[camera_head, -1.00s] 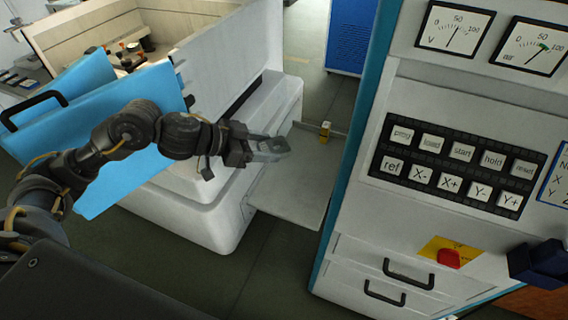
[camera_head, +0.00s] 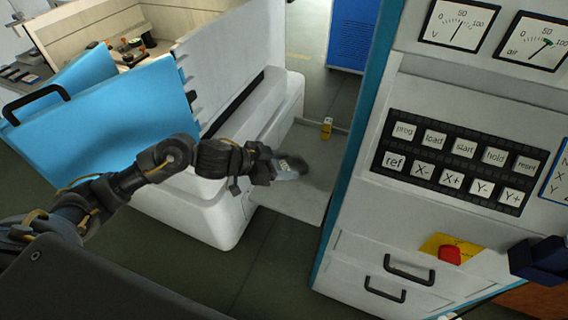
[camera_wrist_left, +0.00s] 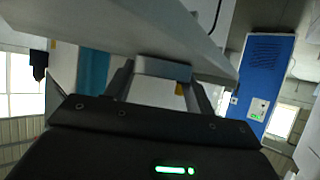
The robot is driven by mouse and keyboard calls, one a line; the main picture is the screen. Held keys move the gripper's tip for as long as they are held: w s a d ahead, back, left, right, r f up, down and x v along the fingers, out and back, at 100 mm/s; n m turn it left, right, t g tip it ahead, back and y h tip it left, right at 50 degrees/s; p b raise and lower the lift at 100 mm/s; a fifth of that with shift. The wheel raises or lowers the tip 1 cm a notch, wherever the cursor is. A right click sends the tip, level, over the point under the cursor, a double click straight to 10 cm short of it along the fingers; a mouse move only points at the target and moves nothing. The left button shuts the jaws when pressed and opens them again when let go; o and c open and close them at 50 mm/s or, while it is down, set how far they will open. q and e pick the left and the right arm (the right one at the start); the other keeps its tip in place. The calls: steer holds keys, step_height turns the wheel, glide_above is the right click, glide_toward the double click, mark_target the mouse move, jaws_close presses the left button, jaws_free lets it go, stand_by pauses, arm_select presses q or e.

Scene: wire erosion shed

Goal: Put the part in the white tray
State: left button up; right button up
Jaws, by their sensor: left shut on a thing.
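My left gripper (camera_head: 281,171) is shut on a small grey part (camera_head: 293,166), which shows at its tip over a pale flat tray-like shelf (camera_head: 296,204). This shelf sits between the white machine and the control cabinet and looks light grey. I cannot tell whether the part touches it. In the left wrist view, a grey block, the part (camera_wrist_left: 162,70), sits between the two dark fingers of my left gripper (camera_wrist_left: 163,84). My right gripper is not in view.
A small yellow item (camera_head: 327,128) stands at the back of the shelf. The control cabinet (camera_head: 430,85) is close on the right. The white machine (camera_head: 215,215) and its blue panel (camera_head: 110,125) are on the left. The shelf's front is bare.

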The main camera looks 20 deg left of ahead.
arm_select(q)
steer(key=o, duration=1.4)
steer(key=shift+f, duration=0.15)
steer(key=shift+c, duration=0.2)
steer(key=shift+r, duration=0.3)
steer(key=b+v, duration=0.1)
steer(key=v, duration=1.1)
steer(key=shift+f, duration=0.15)
